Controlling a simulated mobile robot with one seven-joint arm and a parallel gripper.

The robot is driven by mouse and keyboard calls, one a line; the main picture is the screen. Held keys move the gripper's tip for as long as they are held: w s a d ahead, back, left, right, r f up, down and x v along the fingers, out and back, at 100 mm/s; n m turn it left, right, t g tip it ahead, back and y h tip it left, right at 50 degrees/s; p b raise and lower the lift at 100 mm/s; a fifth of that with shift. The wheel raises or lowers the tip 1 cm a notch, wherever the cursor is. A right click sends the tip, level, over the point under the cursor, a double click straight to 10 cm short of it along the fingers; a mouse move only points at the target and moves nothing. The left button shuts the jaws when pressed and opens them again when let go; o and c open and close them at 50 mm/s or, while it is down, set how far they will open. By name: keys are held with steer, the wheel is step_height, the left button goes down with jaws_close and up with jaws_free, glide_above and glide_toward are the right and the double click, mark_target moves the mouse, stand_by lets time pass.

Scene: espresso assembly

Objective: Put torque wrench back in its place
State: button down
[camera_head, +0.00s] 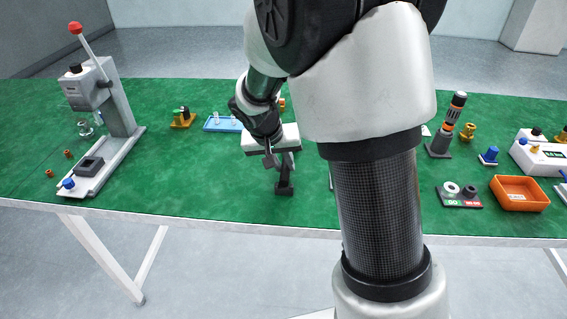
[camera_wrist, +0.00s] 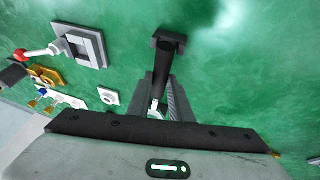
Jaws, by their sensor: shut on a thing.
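My gripper (camera_head: 281,161) is low over the green table near its front edge, left of my arm's lower links. In the wrist view my gripper (camera_wrist: 163,100) has its fingers close together around a dark, slim tool. I take this to be the torque wrench (camera_wrist: 168,45); its dark shaft ends in a wider square block. In the head view the dark block of the torque wrench (camera_head: 284,188) shows below the fingers, at or just above the table. The gripped part is mostly hidden by the fingers. I cannot tell which spot is the wrench's place.
A lever press (camera_head: 105,110) stands at the left. A light-blue tray (camera_head: 222,124) lies behind my gripper. To the right are an upright black-and-orange tool on a stand (camera_head: 440,143), an orange bin (camera_head: 520,193) and a white device (camera_head: 540,155).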

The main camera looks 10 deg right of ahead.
steer(key=shift+f, duration=0.1)
steer(key=shift+f+b, duration=0.3)
steer(key=shift+b, duration=0.2)
steer(key=c, duration=1.5)
jaws_free()
steer(key=shift+r, duration=0.1)
